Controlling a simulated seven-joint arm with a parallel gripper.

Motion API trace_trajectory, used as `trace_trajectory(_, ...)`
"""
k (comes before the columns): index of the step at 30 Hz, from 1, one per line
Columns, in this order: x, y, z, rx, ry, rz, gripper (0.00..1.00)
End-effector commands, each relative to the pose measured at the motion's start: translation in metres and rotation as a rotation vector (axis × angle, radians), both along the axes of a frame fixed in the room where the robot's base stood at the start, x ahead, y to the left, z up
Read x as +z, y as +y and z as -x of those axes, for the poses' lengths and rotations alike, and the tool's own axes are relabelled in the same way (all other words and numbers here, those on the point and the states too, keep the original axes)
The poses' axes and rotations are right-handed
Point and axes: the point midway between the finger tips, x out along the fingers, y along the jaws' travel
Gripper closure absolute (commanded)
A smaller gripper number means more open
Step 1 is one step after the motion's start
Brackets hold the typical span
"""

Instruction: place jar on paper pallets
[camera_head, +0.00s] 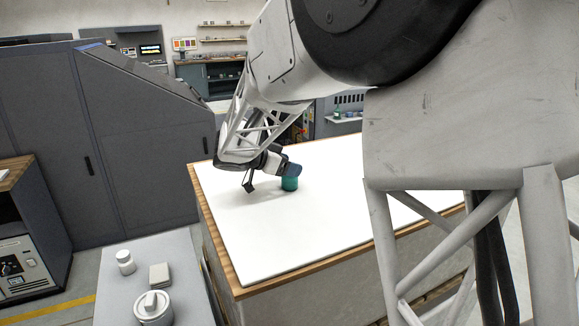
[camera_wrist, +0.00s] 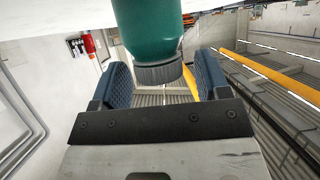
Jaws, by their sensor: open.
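The jar (camera_head: 289,184) is teal green and stands upright on the white top of the paper pallet (camera_head: 330,215), toward its far left part. In the wrist view the jar (camera_wrist: 150,25) shows upside down, with its dark ribbed lid (camera_wrist: 160,74) facing my gripper. My gripper (camera_head: 287,168) is just above the jar. In the wrist view my open gripper (camera_wrist: 162,70) has one blue padded finger on either side of the lid, with gaps visible at both sides. The upper part of the jar is partly hidden by the fingers in the head view.
A grey side table (camera_head: 185,262) at the lower left holds a small white jar (camera_head: 125,262), a larger white container (camera_head: 154,308) and a small pale block (camera_head: 159,275). Tall grey cabinets (camera_head: 130,130) stand left of the pallet. The white top around the jar is clear.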

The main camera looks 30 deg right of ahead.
Motion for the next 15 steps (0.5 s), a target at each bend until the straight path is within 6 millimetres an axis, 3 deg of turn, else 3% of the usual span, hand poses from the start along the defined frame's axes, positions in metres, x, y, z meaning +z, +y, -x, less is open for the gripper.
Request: trace_trajectory(15,0.029,0.060,0.004,0.002,0.000,0.001,0.31)
